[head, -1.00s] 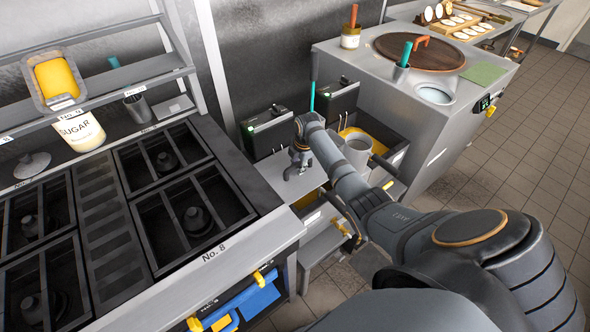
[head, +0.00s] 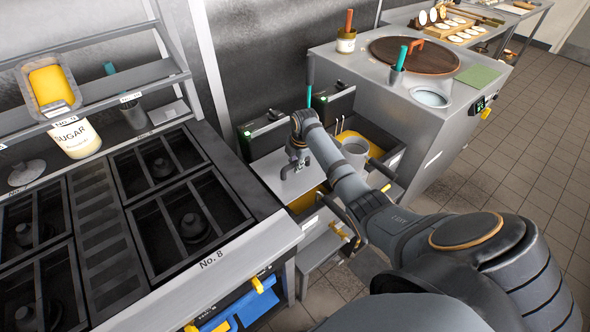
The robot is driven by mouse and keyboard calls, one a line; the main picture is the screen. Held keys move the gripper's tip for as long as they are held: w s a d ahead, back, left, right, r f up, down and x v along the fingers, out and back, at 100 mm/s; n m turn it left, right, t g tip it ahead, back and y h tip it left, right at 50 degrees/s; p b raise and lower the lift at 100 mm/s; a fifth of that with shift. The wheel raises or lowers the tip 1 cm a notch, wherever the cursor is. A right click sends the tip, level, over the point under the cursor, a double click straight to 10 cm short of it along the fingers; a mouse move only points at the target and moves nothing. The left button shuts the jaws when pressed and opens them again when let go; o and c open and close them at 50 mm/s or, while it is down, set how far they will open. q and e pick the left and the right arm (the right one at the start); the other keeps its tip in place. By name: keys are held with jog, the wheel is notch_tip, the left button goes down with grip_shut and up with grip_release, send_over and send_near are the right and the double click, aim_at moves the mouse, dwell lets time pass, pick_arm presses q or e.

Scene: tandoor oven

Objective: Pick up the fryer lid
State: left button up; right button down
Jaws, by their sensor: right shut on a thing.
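The fryer lid (head: 273,176) is a flat grey metal plate over the left basin of the fryer, between the stove and the tandoor counter. My right gripper (head: 295,170) is above the plate, fingers pointing down, and is shut on the lid at its top; the handle itself is mostly hidden by the fingers. Yellow oil (head: 308,200) shows below the lid's front edge, so the lid seems slightly raised or shifted, though the gap is hard to judge. My left gripper is not in view.
The stove (head: 225,262) stands close on the left. Dark control boxes (head: 262,135) stand behind the lid. The tandoor counter (head: 440,130) is at the right; floor beyond it is clear.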

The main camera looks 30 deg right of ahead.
notch_tip(320, 180, up, 19)
jog(key=b, duration=0.1)
notch_tip(320, 180, up, 6)
jog(key=p, duration=0.5)
send_over(296, 161)
jog(key=shift+a, duration=0.1)
notch_tip(296, 161, up, 4)
jog(key=p, duration=0.5)
jog(key=shift+p, duration=0.35)
